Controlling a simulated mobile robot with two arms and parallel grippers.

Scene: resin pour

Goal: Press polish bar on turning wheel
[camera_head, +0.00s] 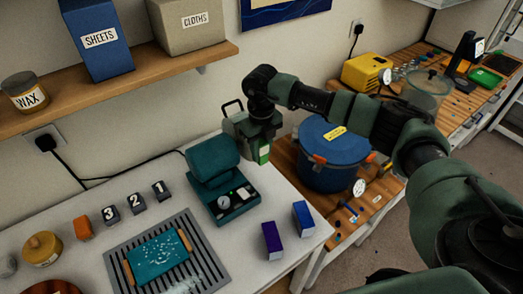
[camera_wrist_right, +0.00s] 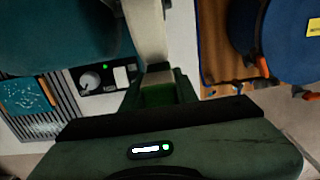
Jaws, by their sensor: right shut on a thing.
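My right gripper (camera_head: 258,145) reaches in from the right and points down beside the far right of the teal machine. It appears shut on a green bar (camera_head: 264,153), mostly hidden by the gripper. In the right wrist view a green piece (camera_wrist_right: 160,95) shows at the jaws. The teal polishing machine (camera_head: 236,202) has a rounded teal drum or cover on top, a dial and a green light. It also shows at the upper left of the wrist view (camera_wrist_right: 60,35). No contact between bar and wheel is visible, and I cannot tell whether the wheel turns. My left gripper is out of view.
A purple bar (camera_head: 272,238) and a blue bar (camera_head: 303,217) stand at the table's right edge. A blue pot (camera_head: 325,165) stands beyond on a wooden bench. A teal slab (camera_head: 160,257) lies on a grey rack. A shelf (camera_head: 130,85) overhangs the left.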

